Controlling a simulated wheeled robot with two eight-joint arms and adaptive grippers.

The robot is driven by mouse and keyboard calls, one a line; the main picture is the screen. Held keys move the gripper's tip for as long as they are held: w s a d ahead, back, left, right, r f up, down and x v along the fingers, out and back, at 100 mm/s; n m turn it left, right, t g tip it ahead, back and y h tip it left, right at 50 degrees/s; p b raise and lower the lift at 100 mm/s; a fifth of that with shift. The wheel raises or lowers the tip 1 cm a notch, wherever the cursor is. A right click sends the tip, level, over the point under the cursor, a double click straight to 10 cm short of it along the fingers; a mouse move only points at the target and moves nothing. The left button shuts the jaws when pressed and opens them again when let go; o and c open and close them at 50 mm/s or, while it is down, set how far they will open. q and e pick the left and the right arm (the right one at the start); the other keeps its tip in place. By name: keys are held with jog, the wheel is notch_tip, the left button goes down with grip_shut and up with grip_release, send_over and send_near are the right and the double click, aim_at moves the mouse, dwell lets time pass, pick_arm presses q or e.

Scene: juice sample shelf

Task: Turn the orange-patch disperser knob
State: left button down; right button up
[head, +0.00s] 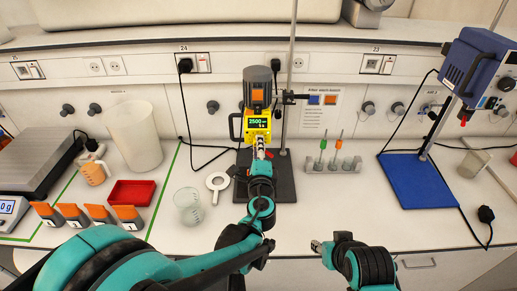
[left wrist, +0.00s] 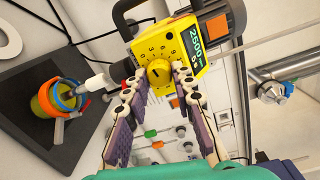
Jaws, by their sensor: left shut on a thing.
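The disperser (head: 257,88) has a grey motor with an orange patch (head: 258,97) and a yellow front whose display reads 2500. Its round yellow knob (left wrist: 158,73) with a dark pointer line and a numbered dial faces the left wrist camera. My left gripper (left wrist: 160,84) is at the knob, one finger on each side, shut on it. In the head view the left gripper (head: 260,150) covers the knob. My right gripper (head: 323,247) is low in the middle, away from the disperser; its finger state is unclear.
A vessel with green contents and coloured clamps (left wrist: 58,97) sits below the disperser. A glass beaker (head: 187,203) and red tray (head: 131,193) lie left.

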pick_arm(q)
jog(key=shift+n+b, duration=0.3)
jog(key=shift+n, duration=1.5)
jog(key=c, duration=1.3)
grip_release()
jog(key=shift+o, duration=0.2)
jog(key=s, duration=1.2)
jog(key=shift+r, duration=0.2)
